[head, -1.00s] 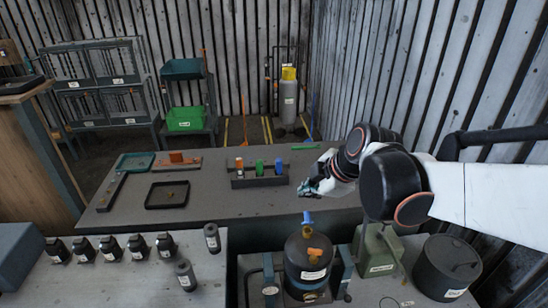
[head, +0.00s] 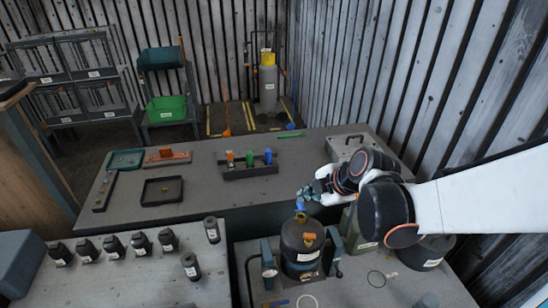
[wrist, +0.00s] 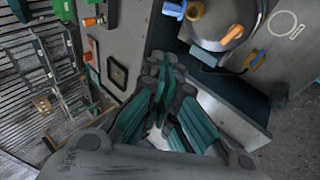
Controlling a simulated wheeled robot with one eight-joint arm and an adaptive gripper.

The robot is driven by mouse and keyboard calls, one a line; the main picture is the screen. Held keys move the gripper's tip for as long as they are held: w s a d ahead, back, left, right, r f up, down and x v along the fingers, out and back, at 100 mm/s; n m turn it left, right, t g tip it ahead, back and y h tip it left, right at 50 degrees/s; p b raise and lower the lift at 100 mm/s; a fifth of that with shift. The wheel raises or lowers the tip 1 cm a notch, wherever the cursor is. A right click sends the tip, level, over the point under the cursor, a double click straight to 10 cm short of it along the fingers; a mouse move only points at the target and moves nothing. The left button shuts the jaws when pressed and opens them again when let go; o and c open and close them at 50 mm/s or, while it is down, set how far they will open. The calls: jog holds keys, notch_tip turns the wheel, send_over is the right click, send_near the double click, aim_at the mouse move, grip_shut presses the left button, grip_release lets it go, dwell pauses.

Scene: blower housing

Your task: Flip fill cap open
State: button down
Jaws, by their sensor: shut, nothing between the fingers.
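A dark cylindrical housing (head: 302,262) with a white label stands on the front right bench. On its top are an orange part (head: 309,239) and, behind it, an upright blue part (head: 300,204). I cannot tell for sure which one is the fill cap. The wrist view shows the housing top (wrist: 218,22) at upper right, with a blue part (wrist: 172,9), an orange part (wrist: 195,9) and an orange lever (wrist: 232,33).
A gauge post (head: 268,270) and a blue-grey post (head: 334,250) flank the housing. A green box (head: 358,232) and a dark drum (head: 428,250) stand to the right. Several black bottles (head: 113,247) stand on the left bench. The back table (head: 215,190) has bare room.

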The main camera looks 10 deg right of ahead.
jog(key=b, duration=0.7)
send_over(300, 205)
jog(key=s+a, duration=0.3)
jog(key=s, duration=0.1)
notch_tip(300, 205, down, 8)
jog(key=w+f, duration=0.1)
jog(key=d+b, duration=0.1)
jog(key=w+f, duration=0.1)
jog(key=shift+w+d+f+b, duration=0.25)
jog(key=shift+w+f+b, duration=0.05)
jog(key=shift+w+b, duration=0.1)
jog(key=shift+w+r+g+p, duration=0.1)
jog(key=shift+w+g+p, duration=0.25)
jog(key=shift+w+g, duration=0.4)
jog(key=w+g, duration=0.2)
jog(key=w+f+g+b, duration=0.1)
jog(key=w+g, duration=0.1)
jog(key=w, duration=0.1)
jog(key=shift+f+m, duration=0.2)
jog(key=shift+m, duration=0.2)
jog(key=shift+s, duration=0.2)
